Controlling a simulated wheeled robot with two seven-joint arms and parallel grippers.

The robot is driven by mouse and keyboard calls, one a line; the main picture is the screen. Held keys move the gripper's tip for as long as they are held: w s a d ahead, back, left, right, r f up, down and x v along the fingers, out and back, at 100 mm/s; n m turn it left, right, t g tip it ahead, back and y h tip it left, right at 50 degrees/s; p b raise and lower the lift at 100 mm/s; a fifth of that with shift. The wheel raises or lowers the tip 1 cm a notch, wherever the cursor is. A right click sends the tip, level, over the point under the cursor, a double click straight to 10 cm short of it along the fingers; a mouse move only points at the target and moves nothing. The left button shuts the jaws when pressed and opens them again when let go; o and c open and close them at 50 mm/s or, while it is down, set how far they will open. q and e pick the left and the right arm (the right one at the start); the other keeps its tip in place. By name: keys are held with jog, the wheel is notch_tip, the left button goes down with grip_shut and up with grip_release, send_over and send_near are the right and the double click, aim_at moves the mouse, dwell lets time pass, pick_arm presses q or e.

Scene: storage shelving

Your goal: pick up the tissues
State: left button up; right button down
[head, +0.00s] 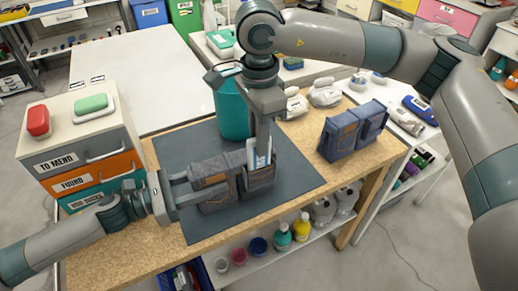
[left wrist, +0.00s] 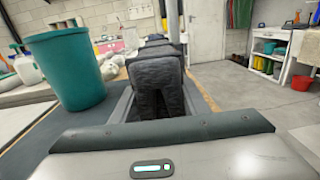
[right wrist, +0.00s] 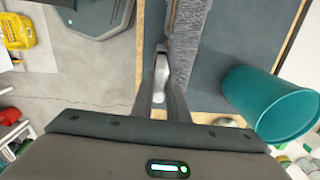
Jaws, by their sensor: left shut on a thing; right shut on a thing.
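The tissues (head: 259,160), a slim white and blue packet, stand at the right pocket of a grey-blue denim piece (head: 218,193) on the dark mat (head: 290,178). Their lower part is hidden by the denim. My right gripper (head: 263,150) points down and is shut on the tissues; their white edge (right wrist: 161,75) shows between its fingers in the right wrist view. My left gripper (head: 188,190) comes in from the left and is shut on the denim piece, whose end (left wrist: 158,82) fills the space between the fingers in the left wrist view.
A teal bin (head: 230,108) stands just behind the denim piece. A second denim piece (head: 350,132) stands to the right on the wooden table. A drawer unit (head: 62,160) with red and green-lidded boxes is at the left. Bottles and pots fill the shelf below.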

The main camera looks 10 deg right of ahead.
notch_tip(320, 180, up, 6)
jog(key=shift+f, duration=0.1)
dwell(0.5)
pick_arm(q)
jog(key=o, duration=1.5)
jog(key=shift+a, duration=0.1)
jog(key=v, duration=1.1)
jog(key=shift+a, duration=0.4)
jog(key=shift+s+f, duration=0.1)
jog(key=shift+s, duration=0.05)
